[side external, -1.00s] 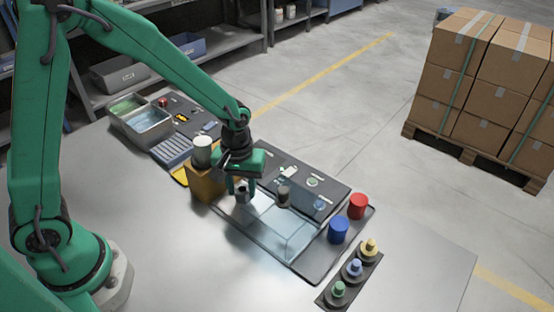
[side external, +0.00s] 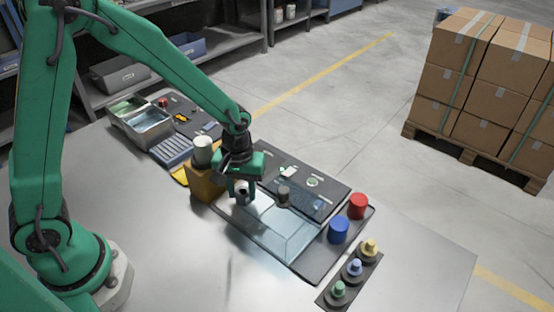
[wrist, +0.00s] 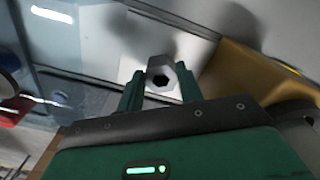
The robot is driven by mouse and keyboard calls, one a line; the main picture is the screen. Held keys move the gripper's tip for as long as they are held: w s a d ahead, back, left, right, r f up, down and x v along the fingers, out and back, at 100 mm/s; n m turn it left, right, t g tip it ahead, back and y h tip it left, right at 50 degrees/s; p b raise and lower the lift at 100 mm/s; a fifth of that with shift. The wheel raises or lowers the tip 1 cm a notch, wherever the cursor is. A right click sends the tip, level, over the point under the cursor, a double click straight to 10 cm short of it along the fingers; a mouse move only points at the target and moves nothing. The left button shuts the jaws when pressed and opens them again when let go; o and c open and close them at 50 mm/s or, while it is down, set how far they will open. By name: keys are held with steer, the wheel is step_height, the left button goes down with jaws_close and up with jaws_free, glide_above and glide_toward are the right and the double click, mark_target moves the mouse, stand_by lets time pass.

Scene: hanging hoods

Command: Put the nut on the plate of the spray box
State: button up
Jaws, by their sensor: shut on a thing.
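My gripper (side external: 242,190) is shut on a grey hex nut (wrist: 161,64), whose dark hole faces the wrist camera between the two green fingers. The nut also shows small in the side view (side external: 243,198). The spray box (side external: 285,230) is a clear, see-through box on a dark base. My gripper is at its left end, close beside the tan block. In the wrist view a pale flat square (wrist: 132,62), possibly the plate, shows behind the nut. I cannot tell whether the nut touches it.
The tan block (side external: 205,187) carries a white cylinder (side external: 202,148). A dark panel (side external: 310,187) lies behind the box. Blue (side external: 339,230) and red (side external: 358,206) cylinders stand at its right. A rack of coloured knobs (side external: 352,270) is in front. The near table is clear.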

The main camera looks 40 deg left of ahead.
steer(key=shift+f, duration=0.4)
steer(key=o, duration=1.3)
steer(key=shift+r, duration=0.1)
step_height(320, 180, up, 8)
steer(key=shift+f, duration=0.15)
